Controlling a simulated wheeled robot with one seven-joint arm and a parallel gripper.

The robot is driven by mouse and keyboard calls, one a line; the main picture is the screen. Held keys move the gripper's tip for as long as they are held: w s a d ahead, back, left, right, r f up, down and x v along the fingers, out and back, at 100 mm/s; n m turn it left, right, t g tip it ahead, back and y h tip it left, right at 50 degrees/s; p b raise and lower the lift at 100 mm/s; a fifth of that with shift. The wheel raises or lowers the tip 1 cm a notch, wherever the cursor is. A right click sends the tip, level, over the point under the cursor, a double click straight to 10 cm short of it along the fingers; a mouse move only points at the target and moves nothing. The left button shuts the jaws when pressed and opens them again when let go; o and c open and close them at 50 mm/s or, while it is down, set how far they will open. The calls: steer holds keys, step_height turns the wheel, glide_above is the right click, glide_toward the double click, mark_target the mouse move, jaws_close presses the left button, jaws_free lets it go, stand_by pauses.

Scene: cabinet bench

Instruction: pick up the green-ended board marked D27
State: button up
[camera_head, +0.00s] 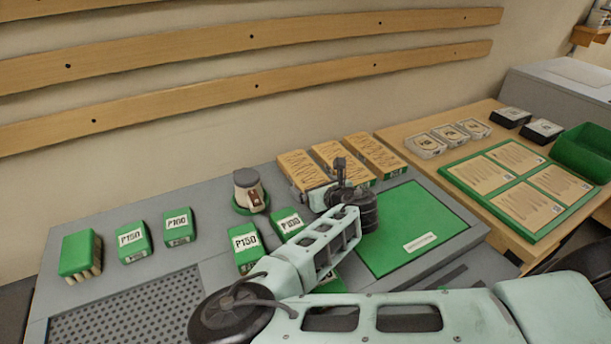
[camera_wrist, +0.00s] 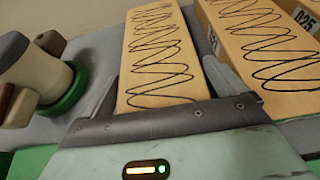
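Three tan boards with black wavy lines lie side by side at the back of the bench: a left board (camera_head: 296,164), a middle board (camera_head: 331,154) and a right board (camera_head: 376,152). Green shows at the near end of the right one. I cannot read D27 on any of them; a D25 label (camera_wrist: 303,18) shows at the right in the wrist view. My gripper (camera_head: 308,190) is at the near end of the left board. In the wrist view its fingers are apart, one on each side of that board (camera_wrist: 160,60). I cannot tell whether they touch it.
A cream and brown device on a green base (camera_head: 249,192) stands close left of my gripper. Green P150 and P100 blocks (camera_head: 245,244) and a green brush-like block (camera_head: 80,254) lie left. A green mat (camera_head: 410,220) lies right. Wall slats (camera_head: 260,85) run behind.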

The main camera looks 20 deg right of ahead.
steer(key=c, duration=0.9)
steer(key=shift+o, duration=0.2)
steer(key=shift+r, duration=0.1)
